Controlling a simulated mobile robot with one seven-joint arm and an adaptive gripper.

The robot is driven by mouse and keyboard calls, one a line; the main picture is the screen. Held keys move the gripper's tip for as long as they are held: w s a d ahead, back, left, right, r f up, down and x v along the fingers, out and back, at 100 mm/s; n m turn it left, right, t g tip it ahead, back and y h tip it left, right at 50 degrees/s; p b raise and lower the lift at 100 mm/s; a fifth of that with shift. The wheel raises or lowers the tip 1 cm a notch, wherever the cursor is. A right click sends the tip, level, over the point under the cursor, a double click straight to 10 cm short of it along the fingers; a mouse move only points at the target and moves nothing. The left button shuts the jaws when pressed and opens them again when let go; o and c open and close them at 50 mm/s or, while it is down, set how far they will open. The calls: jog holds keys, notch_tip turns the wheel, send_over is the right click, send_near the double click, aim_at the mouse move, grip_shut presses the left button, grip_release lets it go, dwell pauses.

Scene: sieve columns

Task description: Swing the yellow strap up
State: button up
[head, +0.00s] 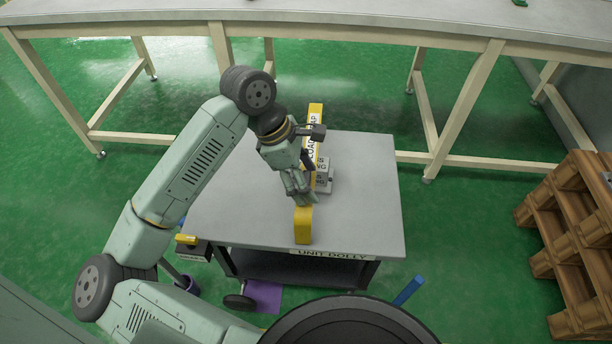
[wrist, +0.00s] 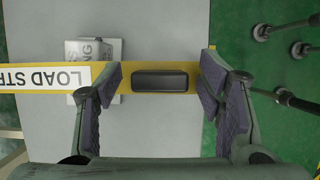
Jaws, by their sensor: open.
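The yellow strap (head: 303,226) lies across the top of the grey dolly, running from its back edge to its front edge. A white label on it begins "LOAD". In the wrist view the strap (wrist: 198,80) runs left to right, with a dark rounded grip (wrist: 160,80) on it. My gripper (head: 303,196) is over the strap, towards its front part. In the wrist view my gripper (wrist: 160,88) is open, one finger on each side of the dark grip. I cannot tell whether the fingers touch the strap.
The dolly (head: 375,190) carries a small grey labelled block (head: 325,180), partly under the strap. A long workbench (head: 400,28) stands behind. Wooden pallets (head: 570,220) are stacked at right. A blue post (head: 408,291) stands near the dolly's front right corner. Green floor is open between dolly and pallets.

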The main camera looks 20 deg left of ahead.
jog(key=shift+c, duration=0.6)
grip_shut()
dwell(0.3)
